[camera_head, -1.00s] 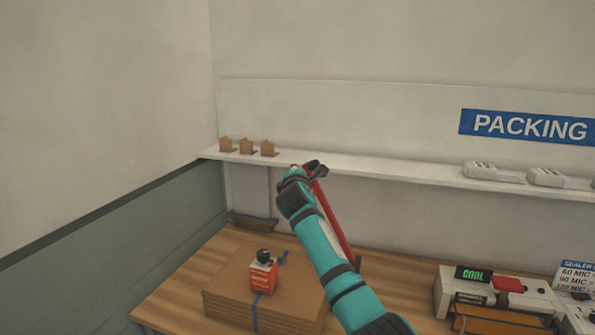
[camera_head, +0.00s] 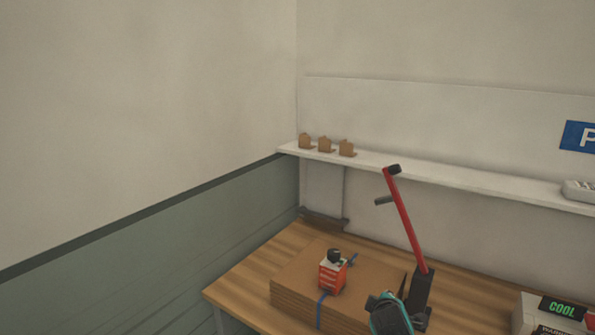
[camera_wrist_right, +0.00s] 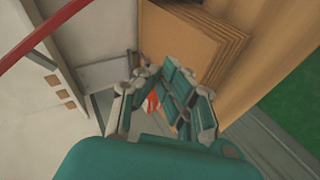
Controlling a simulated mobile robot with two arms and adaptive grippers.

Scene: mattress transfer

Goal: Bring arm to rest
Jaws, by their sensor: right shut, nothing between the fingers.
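My right arm is teal, and its gripper (camera_head: 392,300) shows at the bottom edge of the head view, in front of the foot of a red lever. In the right wrist view the fingers of the right gripper (camera_wrist_right: 158,85) are shut with nothing between them. They are seen above the cardboard stack and the bench. My left gripper is in neither view.
A red upright lever (camera_head: 405,222) stands on the wooden bench (camera_head: 250,278), close to the right arm. A flat cardboard stack (camera_head: 292,290) carries a small red-and-white box (camera_head: 332,276). A wall shelf (camera_head: 400,172) holds small brown pieces (camera_head: 325,145). The left wall area is clear.

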